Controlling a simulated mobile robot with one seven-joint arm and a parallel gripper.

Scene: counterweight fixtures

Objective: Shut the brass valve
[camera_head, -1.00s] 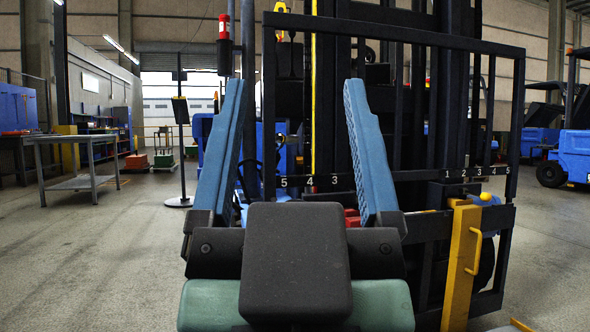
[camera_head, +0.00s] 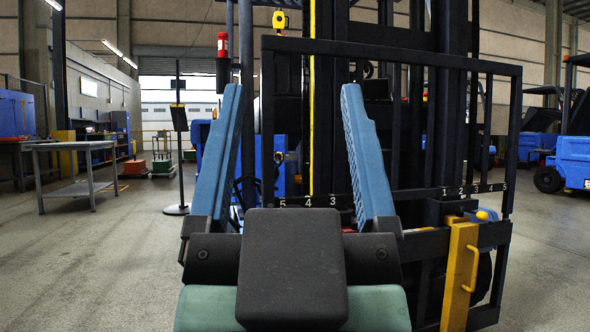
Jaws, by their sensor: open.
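My gripper (camera_head: 296,88) is open in the head view, with two blue fingers wide apart and nothing between them. Its dark block fills the bottom middle. The fingers point up in front of a black forklift mast and guard frame (camera_head: 516,130). I cannot make out a brass valve for certain. A small yellow rounded part (camera_head: 482,215) sits at the right on the forklift carriage, above a yellow bracket with a handle (camera_head: 460,275); I cannot tell whether it belongs to a valve. My gripper hides part of the carriage.
The forklift stands close ahead and to the right. A grey metal table (camera_head: 75,148) stands at the left, with a thin dark post (camera_head: 180,150) nearer the middle. A blue vehicle (camera_head: 575,145) is at the far right. The floor at the left front is clear.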

